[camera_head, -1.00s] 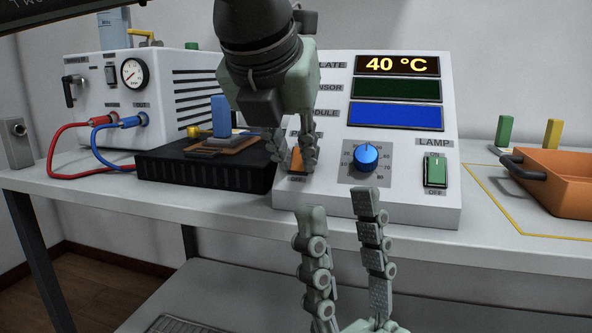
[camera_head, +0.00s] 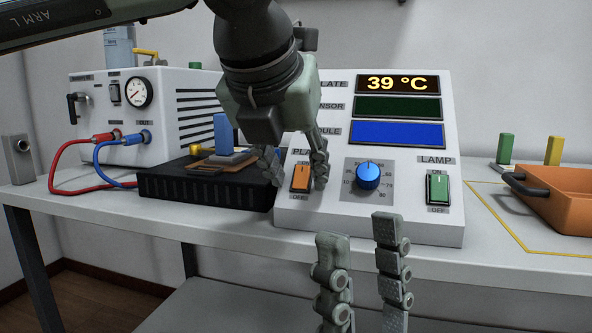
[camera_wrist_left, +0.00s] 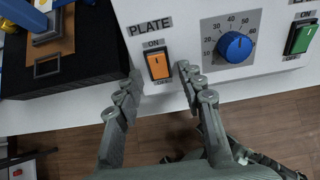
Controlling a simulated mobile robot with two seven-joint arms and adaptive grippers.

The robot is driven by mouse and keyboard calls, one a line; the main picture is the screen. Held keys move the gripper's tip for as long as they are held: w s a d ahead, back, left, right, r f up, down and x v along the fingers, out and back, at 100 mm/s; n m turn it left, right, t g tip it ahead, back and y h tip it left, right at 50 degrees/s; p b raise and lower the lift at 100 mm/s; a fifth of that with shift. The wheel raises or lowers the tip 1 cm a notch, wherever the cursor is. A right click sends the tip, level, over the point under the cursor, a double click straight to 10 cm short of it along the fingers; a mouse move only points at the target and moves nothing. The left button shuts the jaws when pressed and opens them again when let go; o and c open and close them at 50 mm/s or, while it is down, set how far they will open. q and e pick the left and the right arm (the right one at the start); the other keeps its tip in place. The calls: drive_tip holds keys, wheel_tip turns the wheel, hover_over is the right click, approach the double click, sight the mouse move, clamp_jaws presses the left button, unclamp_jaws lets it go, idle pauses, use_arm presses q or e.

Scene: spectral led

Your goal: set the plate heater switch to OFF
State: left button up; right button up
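The plate heater switch (camera_head: 300,177) is an orange rocker on the white control panel, under the PLATE label, with ON above and OFF below. It also shows in the left wrist view (camera_wrist_left: 158,66). I cannot tell clearly which end is pressed in. The plate display (camera_head: 398,83) reads 39 °C. My left gripper (camera_head: 293,166) is open and empty in front of the switch. In the left wrist view its fingertips (camera_wrist_left: 160,82) are on either side of the switch, apart from it. My right gripper (camera_head: 361,236) is open and empty, low in front of the table edge.
A blue dial (camera_head: 368,176) and a green lamp switch (camera_head: 438,188) are right of the plate switch. A black heater block (camera_head: 205,188) stands left of the panel. A white pump box (camera_head: 150,100) with red and blue hoses is farther left. An orange tray (camera_head: 565,200) lies right.

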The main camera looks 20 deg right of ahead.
use_arm(q)
drive_tip(key=v, duration=1.1)
drive_tip(key=shift+s+a+r, duration=0.2)
drive_tip(key=shift+r, duration=0.1)
idle(1.7)
